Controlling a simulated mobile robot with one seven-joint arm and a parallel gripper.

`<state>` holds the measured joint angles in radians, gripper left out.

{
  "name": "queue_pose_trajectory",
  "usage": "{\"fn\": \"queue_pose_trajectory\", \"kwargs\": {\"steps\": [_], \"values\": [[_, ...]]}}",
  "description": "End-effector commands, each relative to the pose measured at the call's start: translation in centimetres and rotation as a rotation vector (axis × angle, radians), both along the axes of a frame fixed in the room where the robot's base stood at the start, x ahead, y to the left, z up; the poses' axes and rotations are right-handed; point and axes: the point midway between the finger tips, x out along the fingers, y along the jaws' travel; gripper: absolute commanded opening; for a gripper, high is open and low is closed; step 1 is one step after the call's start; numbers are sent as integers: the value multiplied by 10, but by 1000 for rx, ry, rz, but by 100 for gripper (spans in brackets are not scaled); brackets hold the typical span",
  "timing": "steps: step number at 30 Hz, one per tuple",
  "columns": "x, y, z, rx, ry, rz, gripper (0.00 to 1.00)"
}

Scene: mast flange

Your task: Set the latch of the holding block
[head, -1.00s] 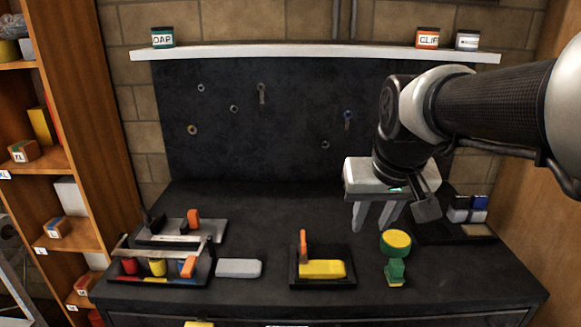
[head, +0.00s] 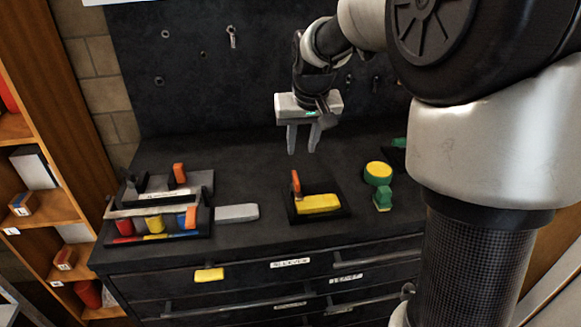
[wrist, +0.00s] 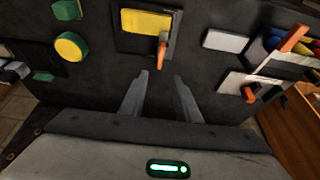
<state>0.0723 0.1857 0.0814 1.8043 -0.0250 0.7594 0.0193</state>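The holding block is a black base (head: 327,189) on the middle of the dark worktop. A yellow piece (head: 318,203) lies on it, and an orange latch lever (head: 296,182) stands up at its left side. In the wrist view the yellow piece (wrist: 145,22) is at the top, with the orange lever (wrist: 162,50) below it, pointing toward my gripper. My gripper (head: 301,153) is open and empty, above the worktop behind the block. Its fingertips (wrist: 161,75) are apart and touch nothing; the lever lies just beyond them in the wrist view.
A grey bar (head: 236,212) lies to the left. Beyond it are a rack of red, yellow and blue pieces (head: 155,226) and a plate with an orange lever (head: 179,173). A round yellow-and-green piece (head: 378,172) and a green piece (head: 383,200) are to the right.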

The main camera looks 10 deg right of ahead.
Motion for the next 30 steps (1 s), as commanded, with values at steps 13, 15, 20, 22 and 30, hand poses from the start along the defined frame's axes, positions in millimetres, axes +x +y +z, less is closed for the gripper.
{"fn": "queue_pose_trajectory", "kwargs": {"steps": [13, 15, 20, 22, 30], "values": [[37, 0, -93, 1, 3, 0, 30], [42, 0, -105, 0, 2, 0, 30], [50, 0, -124, 0, 2, 0, 30], [53, 0, -128, 0, 1, 0, 30], [55, 0, -132, 0, 0, 0, 30]]}}
